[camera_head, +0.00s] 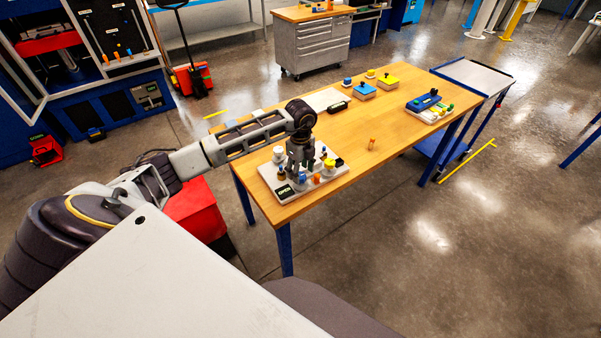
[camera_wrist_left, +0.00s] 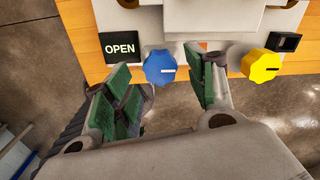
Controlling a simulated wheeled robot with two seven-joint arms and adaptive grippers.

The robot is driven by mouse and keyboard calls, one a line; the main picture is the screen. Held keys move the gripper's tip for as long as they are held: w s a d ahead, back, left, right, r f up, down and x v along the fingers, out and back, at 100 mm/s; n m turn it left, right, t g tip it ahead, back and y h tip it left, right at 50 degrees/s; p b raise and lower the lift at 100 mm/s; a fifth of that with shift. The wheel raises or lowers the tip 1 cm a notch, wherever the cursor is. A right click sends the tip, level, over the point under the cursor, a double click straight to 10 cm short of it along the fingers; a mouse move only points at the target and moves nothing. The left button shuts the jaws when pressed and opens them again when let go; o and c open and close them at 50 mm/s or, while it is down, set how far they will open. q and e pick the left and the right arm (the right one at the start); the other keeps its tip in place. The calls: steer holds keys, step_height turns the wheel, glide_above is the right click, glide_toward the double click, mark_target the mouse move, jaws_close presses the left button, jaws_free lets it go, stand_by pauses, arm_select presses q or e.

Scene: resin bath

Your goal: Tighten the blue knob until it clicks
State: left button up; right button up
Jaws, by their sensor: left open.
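The blue knob (camera_wrist_left: 160,67) is a lobed round knob with a pale mark, on the near edge of a light panel (camera_wrist_left: 82,14). In the wrist view it lies beyond and between the green-padded fingers of my left gripper (camera_wrist_left: 158,88). The gripper is open, with clear space on both sides of the knob; I cannot tell the depth gap. A sign reading OPEN (camera_wrist_left: 121,47) is left of the knob. In the head view my left gripper (camera_head: 297,172) points down over the panel (camera_head: 270,178) and partly covers its parts. My right gripper is not in view.
A yellow knob (camera_wrist_left: 262,66) and a black block (camera_wrist_left: 283,41) sit right of the blue knob. A small orange piece (camera_head: 371,144) stands on the wooden table (camera_head: 345,165). Other fixtures, including a blue device (camera_head: 423,103), stand farther back. The table's middle is mostly clear.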

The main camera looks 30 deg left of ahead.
arm_select(q)
steer(key=shift+f, duration=1.1)
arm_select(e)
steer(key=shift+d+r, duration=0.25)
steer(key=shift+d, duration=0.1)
arm_select(q)
steer(key=c, duration=1)
steer(key=shift+c, duration=0.2)
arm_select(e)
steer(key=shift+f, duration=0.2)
